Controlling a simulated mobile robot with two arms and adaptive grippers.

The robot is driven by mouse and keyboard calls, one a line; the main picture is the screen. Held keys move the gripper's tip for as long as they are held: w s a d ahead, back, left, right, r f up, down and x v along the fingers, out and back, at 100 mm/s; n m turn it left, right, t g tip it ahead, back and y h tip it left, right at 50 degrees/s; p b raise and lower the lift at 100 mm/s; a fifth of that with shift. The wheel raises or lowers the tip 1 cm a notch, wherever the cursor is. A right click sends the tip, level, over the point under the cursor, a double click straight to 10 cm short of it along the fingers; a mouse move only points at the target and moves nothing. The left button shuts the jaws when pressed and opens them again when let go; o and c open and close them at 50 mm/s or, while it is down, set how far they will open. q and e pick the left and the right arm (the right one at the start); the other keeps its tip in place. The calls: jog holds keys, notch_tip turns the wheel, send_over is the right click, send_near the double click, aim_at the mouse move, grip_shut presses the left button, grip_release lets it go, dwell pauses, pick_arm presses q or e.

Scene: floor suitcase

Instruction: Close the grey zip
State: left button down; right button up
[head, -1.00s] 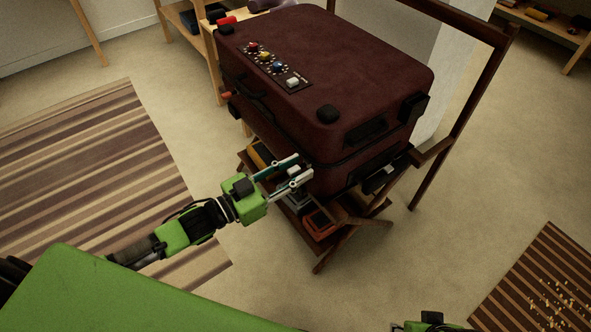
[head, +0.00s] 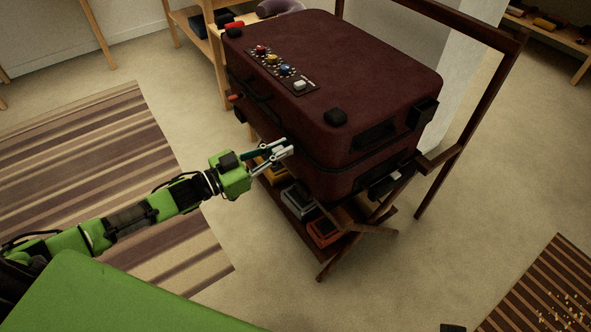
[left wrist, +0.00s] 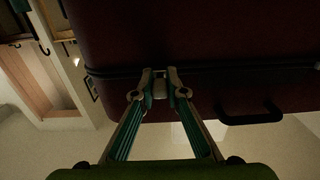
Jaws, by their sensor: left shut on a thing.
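The dark maroon suitcase (head: 385,75) lies flat on a wooden rack, its lid down. A dark zip seam runs around its side and shows in the left wrist view (left wrist: 240,68). My left gripper (head: 287,147) is at the suitcase's left side, at seam height, between the near corner and the black handle. In the left wrist view its fingertips (left wrist: 160,82) are shut on a small grey zip pull (left wrist: 159,90) at the seam. The fingers mostly hide the pull. I cannot tell how far the seam is open. My right gripper is not visible.
The rack's dark wooden frame (head: 470,120) rises behind and right of the suitcase. Small boxes, one orange (head: 323,232), sit on the rack's lower shelf. A striped rug (head: 90,180) lies at the left.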

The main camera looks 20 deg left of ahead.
aim_at(283, 130)
pick_arm(q)
jog(key=w+a, duration=0.1)
jog(key=a, duration=0.1)
jog(key=w+a+b, duration=0.1)
jog(key=w+a, duration=0.1)
jog(key=shift+w+a, duration=0.15)
jog(key=shift+r, duration=0.1)
jog(key=c, duration=2)
grip_release()
jog(key=shift+s+a+f, duration=0.2)
jog(key=shift+s+a, duration=0.05)
jog(key=shift+s, duration=0.25)
jog(key=v, duration=1.1)
jog(key=shift+w+r, duration=0.1)
